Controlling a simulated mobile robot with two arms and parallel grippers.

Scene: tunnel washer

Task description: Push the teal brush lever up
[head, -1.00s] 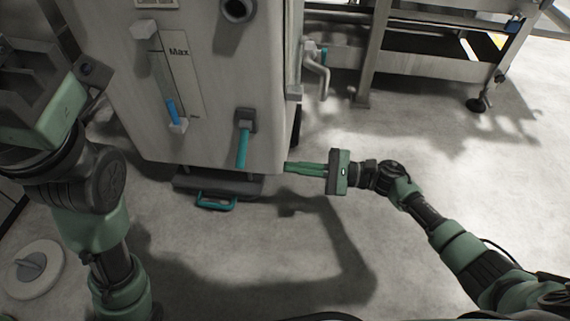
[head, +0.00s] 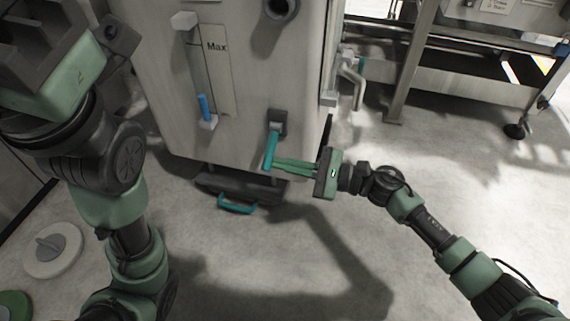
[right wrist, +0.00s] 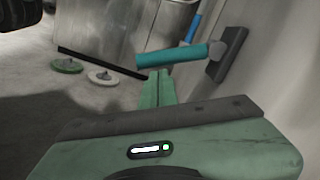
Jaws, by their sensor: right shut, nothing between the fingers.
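The teal brush lever (head: 271,150) hangs down from a dark mount (head: 278,118) on the front of the grey machine. In the right wrist view the lever (right wrist: 165,57) sticks out from its dark mount (right wrist: 226,54). My right gripper (head: 277,163) is shut and empty, its fingers pointing left. Its tips are at the lever's lower end, close beside or behind it; I cannot tell whether they touch. In the right wrist view the fingertips (right wrist: 160,76) are just below the lever. My left gripper (head: 60,85) is partly in view at the upper left; its fingers cannot be made out.
The machine panel (head: 240,90) carries a blue-handled slider (head: 204,106) and a pipe end (head: 281,8). A dark tray with a teal handle (head: 238,206) is under the machine. A metal frame (head: 400,80) stands at the right.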

